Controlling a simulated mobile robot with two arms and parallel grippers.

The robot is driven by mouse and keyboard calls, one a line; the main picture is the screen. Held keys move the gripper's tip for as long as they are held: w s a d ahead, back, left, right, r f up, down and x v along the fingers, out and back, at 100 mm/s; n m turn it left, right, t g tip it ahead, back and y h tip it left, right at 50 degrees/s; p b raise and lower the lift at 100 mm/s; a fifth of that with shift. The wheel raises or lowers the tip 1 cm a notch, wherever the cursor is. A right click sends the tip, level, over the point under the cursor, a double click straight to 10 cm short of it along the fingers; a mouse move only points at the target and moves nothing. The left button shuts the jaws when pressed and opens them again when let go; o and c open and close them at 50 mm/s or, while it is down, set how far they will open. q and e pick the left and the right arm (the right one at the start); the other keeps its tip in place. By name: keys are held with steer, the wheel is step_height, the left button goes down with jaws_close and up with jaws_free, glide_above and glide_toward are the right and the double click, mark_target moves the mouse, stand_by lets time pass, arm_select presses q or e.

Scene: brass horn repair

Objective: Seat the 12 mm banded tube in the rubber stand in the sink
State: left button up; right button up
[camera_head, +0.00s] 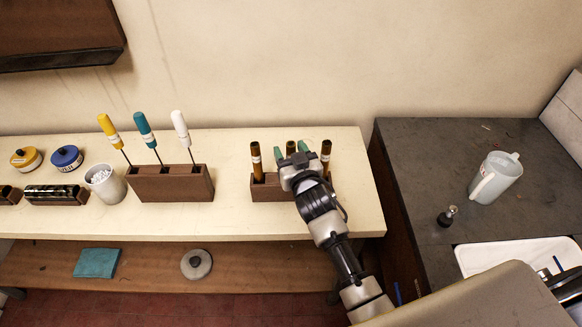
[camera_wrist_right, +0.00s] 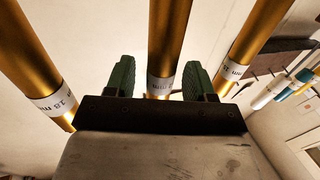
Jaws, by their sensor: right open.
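Three brass tubes with white label bands stand upright in a dark wooden rack (camera_head: 268,188) on the pale bench. In the right wrist view the left tube's band (camera_wrist_right: 50,102) reads 18 mm. The middle tube's (camera_wrist_right: 168,35) and right tube's (camera_wrist_right: 250,45) numbers are not clear, so I cannot tell which is 12 mm. My right gripper (camera_head: 290,150) is at the rack, its green fingers open on both sides of the middle tube, with gaps visible. The white sink (camera_head: 485,259) is at lower right, partly hidden. I cannot make out the rubber stand. My left gripper is out of view.
A translucent jug (camera_head: 497,178) and a small dark-based object (camera_head: 447,216) stand on the grey counter beside the sink. A wooden block (camera_head: 170,184) with yellow, teal and white-handled tools is left of the tube rack. The side tubes stand close to my right fingers.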

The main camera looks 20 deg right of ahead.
steer(key=shift+w, duration=0.75)
jaws_close()
steer(key=shift+r, duration=0.1)
